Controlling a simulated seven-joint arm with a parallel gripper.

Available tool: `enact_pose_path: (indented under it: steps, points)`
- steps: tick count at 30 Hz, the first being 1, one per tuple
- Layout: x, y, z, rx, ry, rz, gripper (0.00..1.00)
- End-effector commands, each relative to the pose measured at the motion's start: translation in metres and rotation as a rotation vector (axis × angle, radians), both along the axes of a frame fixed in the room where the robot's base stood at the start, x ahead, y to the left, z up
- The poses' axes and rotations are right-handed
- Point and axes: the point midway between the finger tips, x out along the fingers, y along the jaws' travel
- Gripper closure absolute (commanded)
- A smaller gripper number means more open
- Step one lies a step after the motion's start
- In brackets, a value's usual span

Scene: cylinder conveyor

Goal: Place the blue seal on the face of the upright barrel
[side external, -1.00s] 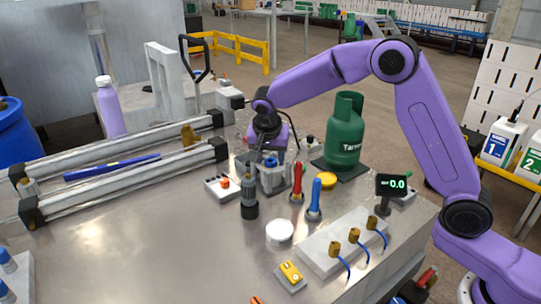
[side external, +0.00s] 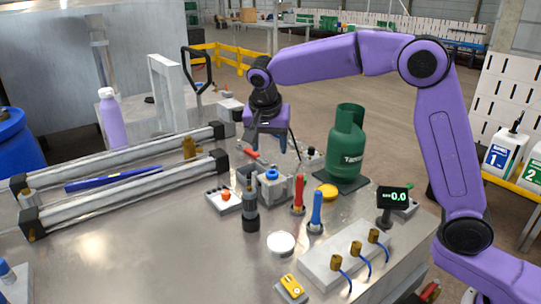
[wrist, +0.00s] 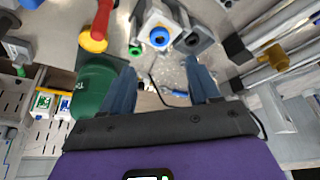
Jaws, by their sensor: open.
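The blue seal (side external: 272,174) lies on top of a light grey upright block, apparently the upright barrel (side external: 272,193). In the wrist view the blue seal (wrist: 159,37) shows as a ring around a dark centre, on the face of the grey barrel (wrist: 150,16). My gripper (side external: 269,148) is above and apart from it, pointing down. In the wrist view my gripper (wrist: 157,74) has its two dark blue fingers spread, with nothing between them. Whether the seal sits fully flat cannot be told.
The green gas cylinder (side external: 346,145) stands close on the right. Red (side external: 298,195) and blue (side external: 316,205) handled tools and a dark cylinder (side external: 250,210) stand in front. Metal rails (side external: 120,190) lie to the left.

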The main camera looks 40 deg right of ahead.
Motion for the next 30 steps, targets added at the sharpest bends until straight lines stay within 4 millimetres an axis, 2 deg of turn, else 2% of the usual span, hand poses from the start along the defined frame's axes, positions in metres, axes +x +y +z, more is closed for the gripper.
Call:
enact_pose_path:
  steps: [6, 13, 17, 20, 23, 30]
  points:
    - [-0.005, 0.005, 0.016, 0.001, 0.001, 0.000, 0.39]
    - [-0.007, 0.005, 0.018, 0.000, 0.003, 0.005, 0.39]
    - [-0.018, 0.008, 0.016, -0.002, 0.026, 0.078, 0.39]
    - [-0.040, 0.013, 0.013, -0.004, 0.067, 0.205, 0.39]
    - [-0.071, 0.016, 0.007, -0.010, 0.118, 0.377, 0.39]
    - [-0.152, 0.010, -0.010, -0.021, 0.228, 0.789, 0.39]
